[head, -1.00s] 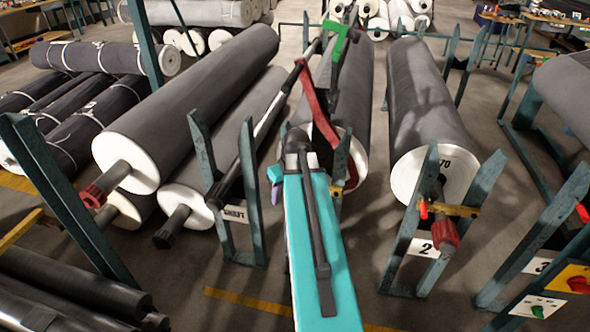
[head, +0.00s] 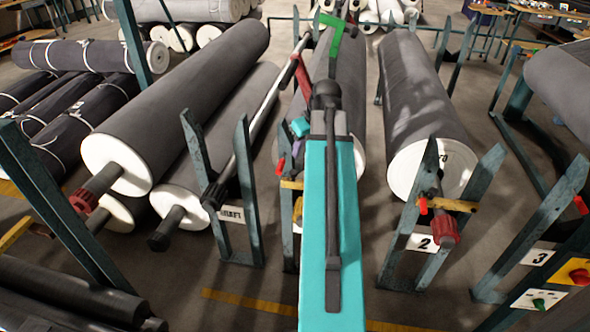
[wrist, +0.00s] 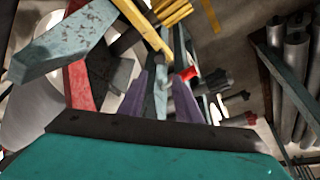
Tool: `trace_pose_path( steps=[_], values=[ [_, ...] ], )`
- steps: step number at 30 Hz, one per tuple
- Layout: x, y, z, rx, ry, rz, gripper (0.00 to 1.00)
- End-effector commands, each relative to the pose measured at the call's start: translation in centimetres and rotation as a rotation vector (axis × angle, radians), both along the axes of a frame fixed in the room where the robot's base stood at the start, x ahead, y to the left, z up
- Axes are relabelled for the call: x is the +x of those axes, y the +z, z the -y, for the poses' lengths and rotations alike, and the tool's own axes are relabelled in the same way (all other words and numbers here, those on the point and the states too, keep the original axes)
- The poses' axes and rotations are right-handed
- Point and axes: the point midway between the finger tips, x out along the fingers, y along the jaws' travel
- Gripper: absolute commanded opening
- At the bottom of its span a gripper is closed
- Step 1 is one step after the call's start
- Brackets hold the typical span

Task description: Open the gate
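The yellow bar with a red knob on the middle stand (head: 292,185) looks like the gate. It shows just left of my teal arm, partly hidden behind it, and lies across the stand's posts. In the wrist view the yellow bar (wrist: 143,26) runs down from the top to the middle, with the red knob (wrist: 188,73) near its lower end. My gripper (wrist: 161,80) has two purple fingers spread apart, with a pale blue post showing between them. The fingertips appear close to the bar's end and the knob; I cannot tell if they touch. In the head view my gripper (head: 298,152) is mostly hidden.
A similar stand with a yellow bar (head: 452,205) and label 2 stands to the right. A grey roll (head: 420,110) lies behind it. A control panel (head: 545,298) is at lower right.

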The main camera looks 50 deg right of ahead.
Motion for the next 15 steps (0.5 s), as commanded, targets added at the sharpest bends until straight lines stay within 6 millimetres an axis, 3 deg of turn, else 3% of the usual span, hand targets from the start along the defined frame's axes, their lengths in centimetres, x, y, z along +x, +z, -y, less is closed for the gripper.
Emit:
trace_pose_path(
  steps=[8, 15],
  values=[
    [0.1, -0.5, 0.1, 0.001, -0.002, -0.002, 0.31],
    [0.8, -2.3, 0.3, 0.001, -0.002, -0.002, 0.31]
  ],
)
